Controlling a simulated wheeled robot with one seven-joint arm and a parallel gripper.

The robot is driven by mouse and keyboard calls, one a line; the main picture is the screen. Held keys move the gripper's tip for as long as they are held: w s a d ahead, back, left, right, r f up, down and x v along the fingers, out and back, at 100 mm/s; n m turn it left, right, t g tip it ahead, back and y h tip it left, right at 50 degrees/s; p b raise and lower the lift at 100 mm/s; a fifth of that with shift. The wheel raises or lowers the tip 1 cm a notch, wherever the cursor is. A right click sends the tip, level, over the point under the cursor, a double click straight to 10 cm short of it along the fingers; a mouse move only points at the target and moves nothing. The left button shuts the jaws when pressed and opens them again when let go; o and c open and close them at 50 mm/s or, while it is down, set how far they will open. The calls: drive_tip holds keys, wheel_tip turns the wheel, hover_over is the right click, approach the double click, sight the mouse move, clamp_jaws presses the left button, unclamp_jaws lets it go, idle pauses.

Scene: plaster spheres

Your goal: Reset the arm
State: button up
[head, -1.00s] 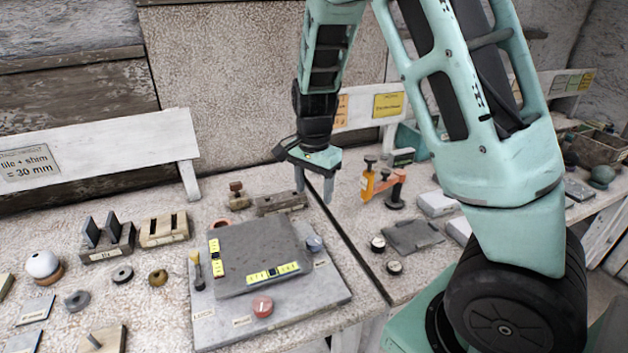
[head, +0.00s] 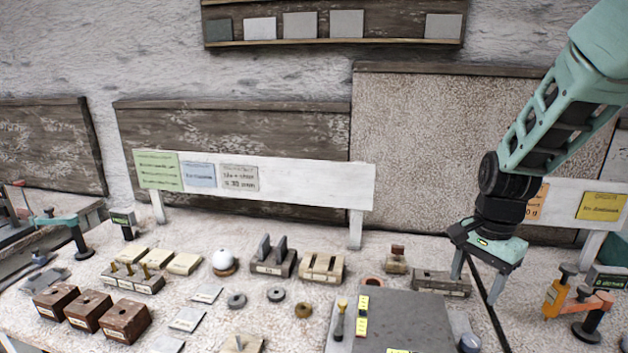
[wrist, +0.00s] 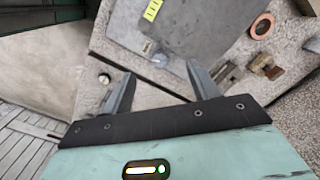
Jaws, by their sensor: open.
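My gripper (head: 477,277) is open and empty at the right of the head view. Its two grey fingers point down and stand apart above the bench, in front of a grey slotted block (head: 436,283). In the wrist view my gripper (wrist: 163,92) shows nothing between its fingers. Beyond the fingers lies the grey slab (wrist: 200,28) with a yellow marked strip (wrist: 152,9).
The bench holds a white sphere (head: 223,259) on a ring, brown blocks (head: 125,320) and a slotted holder (head: 322,267). A white sign board (head: 300,188) stands behind them. An orange clamp tool (head: 556,297) stands right of my gripper. The air around the fingers looks clear.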

drive_tip(key=s+a+r+n, duration=0.3)
drive_tip(key=s+a+n, duration=0.8)
drive_tip(key=a, duration=0.4)
drive_tip(key=s+a+r+n, duration=0.1)
drive_tip(key=s+a+n, duration=0.3)
drive_tip(key=s+n, duration=0.5)
drive_tip(key=s, duration=0.2)
drive_tip(key=shift+s, duration=0.4)
drive_tip(key=shift+a+r, duration=0.1)
